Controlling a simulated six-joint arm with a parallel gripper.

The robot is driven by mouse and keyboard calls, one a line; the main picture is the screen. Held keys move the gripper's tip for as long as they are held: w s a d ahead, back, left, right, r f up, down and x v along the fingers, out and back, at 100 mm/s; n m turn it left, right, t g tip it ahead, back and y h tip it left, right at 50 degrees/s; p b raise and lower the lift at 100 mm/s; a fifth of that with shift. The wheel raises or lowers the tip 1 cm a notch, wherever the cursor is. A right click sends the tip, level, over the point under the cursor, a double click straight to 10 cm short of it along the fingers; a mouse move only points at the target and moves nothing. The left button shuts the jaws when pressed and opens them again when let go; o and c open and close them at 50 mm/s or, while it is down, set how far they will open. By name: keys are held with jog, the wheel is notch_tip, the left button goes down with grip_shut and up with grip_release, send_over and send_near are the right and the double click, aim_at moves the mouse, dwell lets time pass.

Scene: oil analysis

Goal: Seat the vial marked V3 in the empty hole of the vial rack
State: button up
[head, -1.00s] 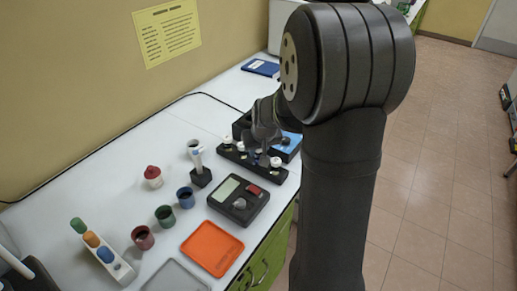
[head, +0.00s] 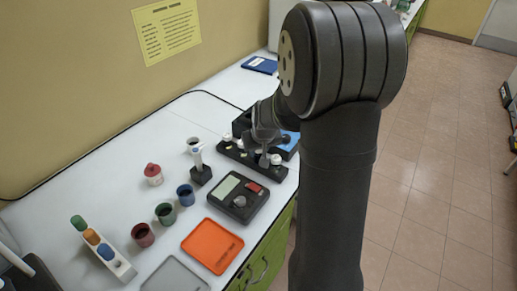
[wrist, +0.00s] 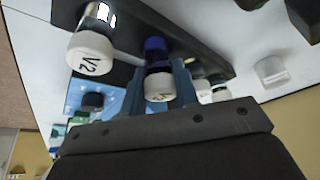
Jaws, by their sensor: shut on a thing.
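The dark vial rack (head: 262,169) stands on the white bench, and its dark body also crosses the wrist view (wrist: 200,45). My gripper (head: 264,146) is over the rack. In the wrist view my gripper (wrist: 160,80) is shut on a white-capped vial with dark blue contents (wrist: 159,86), whose cap marking is partly readable and looks like V3. The held vial's far end overlaps the rack in the picture; I cannot tell whether it is in a hole. A vial marked V2 (wrist: 90,55) stands in the rack beside it. The empty hole is not clearly visible.
A black box with a blue panel (head: 291,142) stands just behind the rack. In front are a dark instrument (head: 225,203), an orange tray (head: 212,246) and a small black stand (head: 201,175). Colored cups, including a blue one (head: 185,196), stand to the left.

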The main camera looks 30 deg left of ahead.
jog(key=shift+f, duration=0.45)
dwell(0.5)
jog(key=o, duration=1.4)
jog(key=shift+c, duration=0.2)
jog(key=shift+r, duration=3.5)
jog(key=shift+f, duration=3.55)
